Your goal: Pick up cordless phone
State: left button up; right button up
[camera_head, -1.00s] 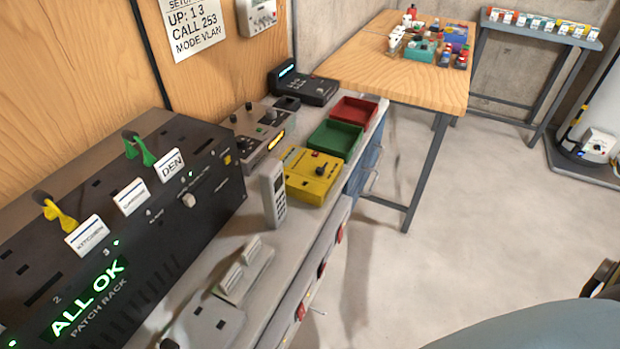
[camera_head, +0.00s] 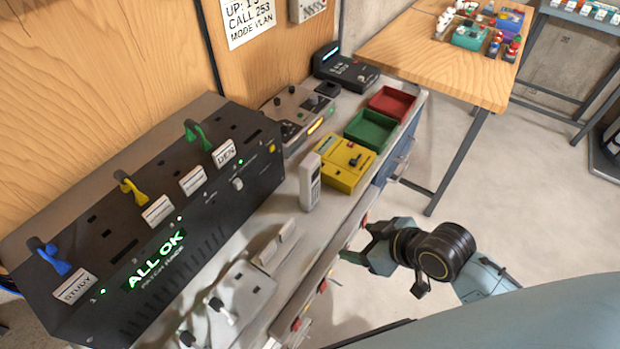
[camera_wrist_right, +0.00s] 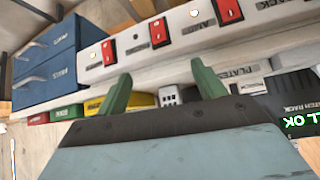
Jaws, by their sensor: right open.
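The pale grey cordless phone (camera_head: 310,183) stands upright on the grey bench top, beside the near corner of the yellow box. My right gripper (camera_head: 358,243) is at the bench's front side, to the right of and lower in the picture than the phone, apart from it. Its jaws are open and empty. In the right wrist view, the two green fingers (camera_wrist_right: 162,85) are spread, and the phone (camera_wrist_right: 170,95) shows small between them, beyond the bench front. The phone's lower part is partly hidden there. My left gripper is not in view.
The yellow box (camera_head: 343,163), green tray (camera_head: 370,131) and red tray (camera_head: 391,103) line the bench beyond the phone. A black patch rack (camera_head: 215,205) stands to the left. Red switches (camera_wrist_right: 228,10) run along the bench front. A wooden table (camera_head: 420,60) is behind; floor is free at right.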

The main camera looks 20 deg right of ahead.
aim_at(315, 177)
jog(key=w+r+n+t+y, duration=0.3)
jog(key=w+r+y, duration=0.15)
jog(key=r, duration=0.75)
jog(key=x, duration=0.4)
jog(key=p+x, duration=0.1)
jog(key=x, duration=0.3)
jog(key=shift+w+a, duration=0.25)
jog(key=shift+w, duration=0.15)
jog(key=p+x, duration=0.1)
jog(key=x, duration=0.4)
jog(key=shift+w+r, duration=0.1)
jog(key=shift+w, duration=0.05)
jog(key=shift+d, duration=0.1)
jog(key=c, duration=1.2)
jog(key=shift+o, duration=0.2)
